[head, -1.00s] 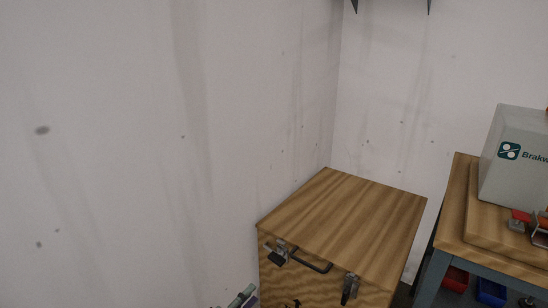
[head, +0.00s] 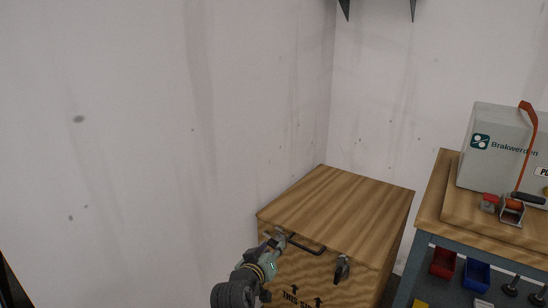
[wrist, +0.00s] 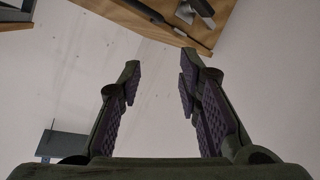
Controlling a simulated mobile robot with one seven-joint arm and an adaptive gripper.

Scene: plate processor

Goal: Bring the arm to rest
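My gripper (wrist: 160,78) is open and empty in the wrist view, its two dark, purple-padded fingers standing well apart with only pale background between them. In the head view my arm rises from the bottom edge, and my gripper (head: 275,243) shows small in front of the wooden crate's front left, overlapping the latch area there. I cannot tell from this view whether it touches the crate. The wooden crate (head: 335,200) has a dark handle and latches on its front. Part of the crate, with the handle, shows at the top of the wrist view (wrist: 215,12).
Red (head: 444,263) and blue (head: 477,276) bins sit below. A bare wall (head: 130,150) fills the left. The crate top is clear.

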